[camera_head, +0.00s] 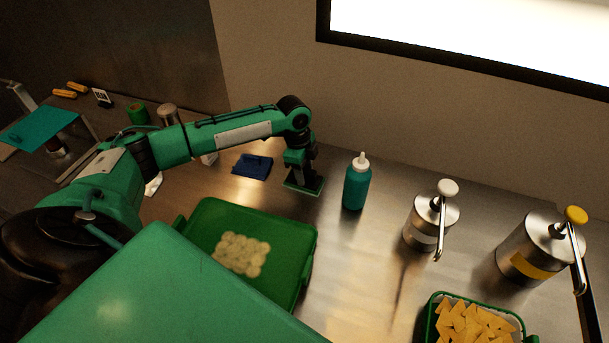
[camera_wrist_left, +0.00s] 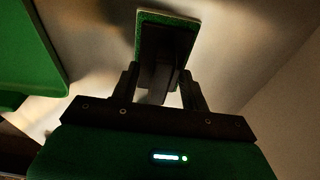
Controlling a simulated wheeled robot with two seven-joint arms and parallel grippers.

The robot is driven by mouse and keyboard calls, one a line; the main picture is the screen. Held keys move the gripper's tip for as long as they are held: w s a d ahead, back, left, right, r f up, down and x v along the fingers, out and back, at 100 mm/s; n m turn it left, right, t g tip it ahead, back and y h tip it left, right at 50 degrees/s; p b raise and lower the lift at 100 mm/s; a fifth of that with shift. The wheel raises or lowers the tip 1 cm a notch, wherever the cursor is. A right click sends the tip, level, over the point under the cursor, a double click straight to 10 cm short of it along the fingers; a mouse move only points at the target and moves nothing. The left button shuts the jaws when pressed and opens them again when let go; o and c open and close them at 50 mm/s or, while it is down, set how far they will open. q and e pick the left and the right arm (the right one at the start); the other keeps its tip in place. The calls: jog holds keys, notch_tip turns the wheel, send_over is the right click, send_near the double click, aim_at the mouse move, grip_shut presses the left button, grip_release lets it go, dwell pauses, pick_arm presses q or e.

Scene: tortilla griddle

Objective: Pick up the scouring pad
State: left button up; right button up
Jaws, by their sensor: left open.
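The scouring pad (camera_head: 303,187) is a flat green-edged block on the steel counter, left of the teal bottle. It also shows in the left wrist view, with a green rim (camera_wrist_left: 167,16) and a dark upright holder (camera_wrist_left: 160,55) on it. My left gripper (camera_head: 299,168) reaches down right over the pad from above. In the left wrist view its dark fingers (camera_wrist_left: 160,85) stand open on either side of the holder. I cannot tell whether they touch it. The pad's underside is hidden. My right gripper is not in view.
A teal squeeze bottle (camera_head: 356,187) stands close to the right. A blue folded cloth (camera_head: 252,166) lies to the left. A green tray (camera_head: 298,230) with pale rounds sits in front. Two steel pump dispensers (camera_head: 424,232) (camera_head: 530,258) and a chip basket (camera_head: 432,313) are farther right.

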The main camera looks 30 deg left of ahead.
pick_arm(q)
jog(key=shift+f, duration=0.15)
grip_shut()
